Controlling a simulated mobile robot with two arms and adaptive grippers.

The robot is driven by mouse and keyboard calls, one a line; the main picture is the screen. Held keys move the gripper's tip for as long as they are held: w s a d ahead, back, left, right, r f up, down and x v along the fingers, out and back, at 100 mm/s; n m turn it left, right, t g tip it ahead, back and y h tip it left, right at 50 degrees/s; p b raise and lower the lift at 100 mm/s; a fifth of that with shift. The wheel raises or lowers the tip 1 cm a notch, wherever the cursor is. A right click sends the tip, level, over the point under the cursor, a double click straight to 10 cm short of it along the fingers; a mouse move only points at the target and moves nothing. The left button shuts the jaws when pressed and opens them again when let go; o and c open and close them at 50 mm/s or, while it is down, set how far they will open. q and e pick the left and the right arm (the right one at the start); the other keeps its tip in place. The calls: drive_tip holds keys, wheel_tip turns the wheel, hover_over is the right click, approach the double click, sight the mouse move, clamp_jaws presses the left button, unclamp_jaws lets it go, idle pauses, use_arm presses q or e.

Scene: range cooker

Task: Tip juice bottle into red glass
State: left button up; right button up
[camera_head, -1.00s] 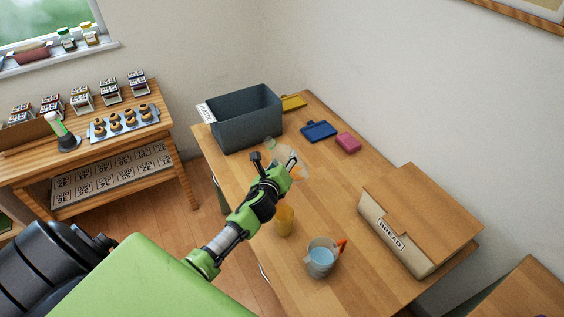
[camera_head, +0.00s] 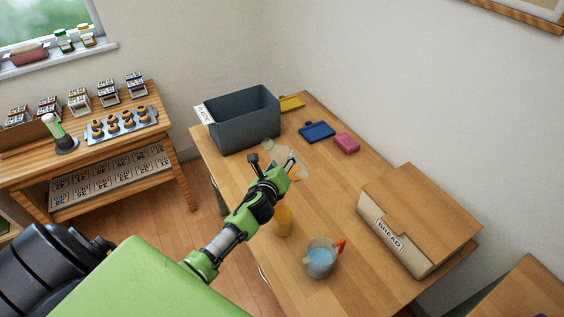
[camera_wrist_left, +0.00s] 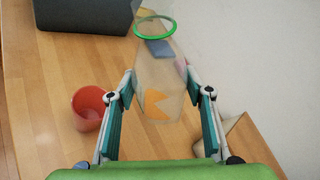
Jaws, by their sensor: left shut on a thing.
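My left gripper (camera_head: 273,161) is shut on a clear juice bottle (camera_head: 299,163) above the table. In the left wrist view, the bottle (camera_wrist_left: 160,80) sits between the two fingers (camera_wrist_left: 160,96). It has a green ring at its far end and an orange patch on its body. A red glass (camera_wrist_left: 88,108) stands on the table to the left of the fingers in the left wrist view, apart from the bottle. I cannot make out the red glass in the head view; my arm may hide it. My right gripper is not in view.
A yellow glass (camera_head: 283,222) and a jug of blue liquid (camera_head: 320,259) stand on the wooden table near my arm. A grey bin (camera_head: 245,125) stands at the back left, a bread box (camera_head: 400,235) at the right. Blue (camera_head: 317,132) and pink (camera_head: 346,143) items lie behind.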

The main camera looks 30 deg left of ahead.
use_arm(q)
drive_tip(key=shift+d+f+b, duration=0.1)
drive_tip(key=shift+b, duration=0.25)
drive_tip(key=shift+w+d+f+n+b, duration=0.15)
drive_tip(key=shift+n+b, duration=0.25)
drive_tip(key=shift+b, duration=0.05)
drive_tip(key=shift+w+d+f+t+h+b, duration=0.1)
drive_tip(key=shift+f+t+h+b, duration=0.05)
drive_tip(key=shift+t+h+b, duration=0.2)
idle(0.8)
drive_tip(key=shift+d+f+n+b, duration=0.2)
drive_tip(key=shift+n+b, duration=0.4)
drive_tip(key=shift+b, duration=0.05)
drive_tip(key=shift+w, duration=0.1)
drive_tip(key=shift+f+b, duration=0.1)
drive_tip(key=shift+b, duration=0.2)
idle(0.7)
drive_tip(key=shift+w+d+f+n+t+h+b, duration=0.1)
drive_tip(key=shift+d+f+n+t+h+b, duration=0.3)
drive_tip(key=shift+b, duration=0.45)
drive_tip(key=shift+a, duration=0.15)
idle(1.0)
drive_tip(key=shift+w+f+n+t+b, duration=0.1)
drive_tip(key=shift+f+n+t+b, duration=0.45)
drive_tip(key=shift+b, duration=0.75)
